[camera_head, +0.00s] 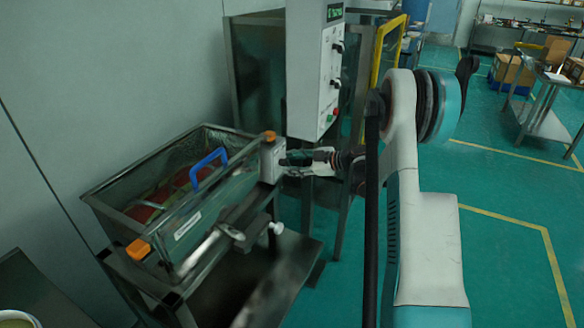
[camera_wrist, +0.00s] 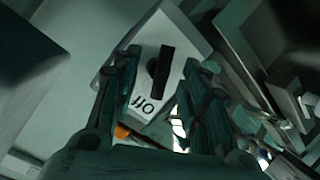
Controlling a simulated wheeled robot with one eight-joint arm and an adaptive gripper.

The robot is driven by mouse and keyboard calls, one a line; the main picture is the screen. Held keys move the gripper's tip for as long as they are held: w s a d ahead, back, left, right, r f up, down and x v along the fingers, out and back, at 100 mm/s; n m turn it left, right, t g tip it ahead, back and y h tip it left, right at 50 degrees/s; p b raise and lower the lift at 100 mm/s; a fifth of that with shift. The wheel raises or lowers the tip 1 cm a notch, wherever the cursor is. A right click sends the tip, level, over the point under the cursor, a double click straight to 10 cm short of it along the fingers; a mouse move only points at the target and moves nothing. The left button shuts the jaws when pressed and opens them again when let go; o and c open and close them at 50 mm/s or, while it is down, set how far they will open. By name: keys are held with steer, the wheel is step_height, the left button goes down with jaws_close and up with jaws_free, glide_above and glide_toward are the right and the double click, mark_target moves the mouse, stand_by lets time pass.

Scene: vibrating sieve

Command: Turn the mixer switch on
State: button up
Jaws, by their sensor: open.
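The mixer switch is a black bar knob (camera_wrist: 160,68) on a pale plate (camera_wrist: 170,35) in the wrist view. The word "Off" is printed beside the knob, and it looks upside down. In the head view, the small white switch box (camera_head: 270,163) sits at the right end of the metal trough, its knob hidden from that side. My gripper (camera_wrist: 171,62) is open, with one finger on each side of the knob. I cannot tell whether either finger touches it. In the head view, my gripper (camera_head: 287,160) is close against the box's right side.
The metal trough (camera_head: 172,140) has a blue handle (camera_head: 208,168) and orange corner caps. A tall white control box (camera_head: 313,75) with knobs and buttons stands just behind my gripper. A yellow frame (camera_head: 388,45) is beyond it. Green floor at the right is open.

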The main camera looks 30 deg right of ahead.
steer(key=shift+w+a+f, duration=0.15)
steer(key=shift+w+a, duration=0.05)
steer(key=shift+w, duration=0.1)
steer(key=shift+c, duration=0.3)
jaws_close()
